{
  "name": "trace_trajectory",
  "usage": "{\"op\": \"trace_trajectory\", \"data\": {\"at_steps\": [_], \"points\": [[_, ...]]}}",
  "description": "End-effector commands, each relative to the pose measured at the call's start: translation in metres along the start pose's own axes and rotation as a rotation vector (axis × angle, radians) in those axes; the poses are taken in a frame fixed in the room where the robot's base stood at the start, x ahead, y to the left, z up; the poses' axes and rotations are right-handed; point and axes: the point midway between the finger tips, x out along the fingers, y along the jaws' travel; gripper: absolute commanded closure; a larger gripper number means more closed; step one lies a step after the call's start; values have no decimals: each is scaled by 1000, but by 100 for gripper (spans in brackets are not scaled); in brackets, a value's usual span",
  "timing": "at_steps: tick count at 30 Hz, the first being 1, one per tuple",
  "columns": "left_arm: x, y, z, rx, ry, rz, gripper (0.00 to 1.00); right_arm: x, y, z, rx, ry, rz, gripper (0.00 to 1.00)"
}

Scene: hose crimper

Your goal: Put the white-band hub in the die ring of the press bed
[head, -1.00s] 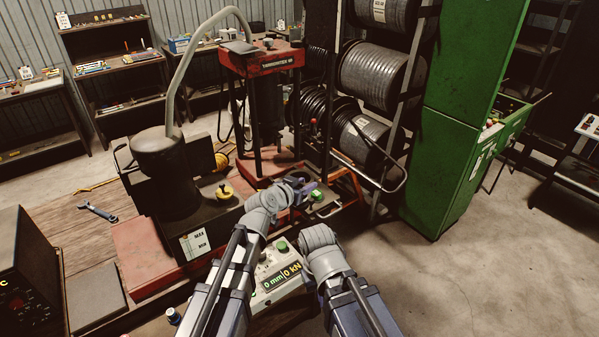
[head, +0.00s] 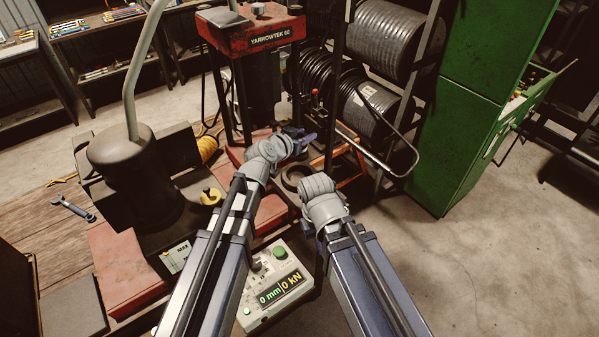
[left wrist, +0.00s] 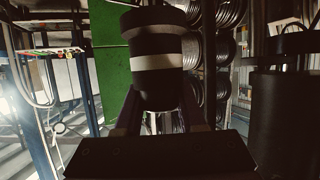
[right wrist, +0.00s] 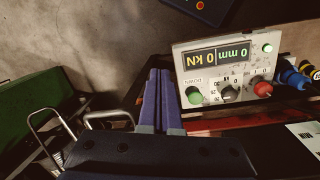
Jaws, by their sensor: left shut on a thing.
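The white-band hub (left wrist: 158,62) is a dark cylinder with a wider top and a pale band around it. It stands roughly upright between the fingers of my left gripper (left wrist: 162,112) in the left wrist view. In the head view my left gripper (head: 302,139) is in front of the red press (head: 262,35); I cannot make out the hub clearly there. A dark ring-shaped thing (head: 292,176) lies below it, partly behind my arms; I cannot tell if it is the die ring. My right gripper (right wrist: 163,85) is shut and empty, its fingers together; the head view hides its fingertips.
A control box (head: 275,287) reading 0 mm and 0 kN sits between my forearms; it also shows in the right wrist view (right wrist: 228,72). A dark cylinder (head: 135,175) stands left. Hose reels (head: 370,105) and a green cabinet (head: 475,110) stand right. Floor at right is clear.

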Motion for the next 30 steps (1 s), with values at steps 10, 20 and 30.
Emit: {"op": "trace_trajectory", "data": {"at_steps": [10,20,30], "points": [[13,0,31,-1,1,-1,100,33,-3,-2,-1,1,1,100],[24,-1,60,-1,1,-1,100,64,-6,-4,-10,1,2,100],[30,-1,76,-1,1,-1,100,81,-7,-5,-13,1,3,100]]}}
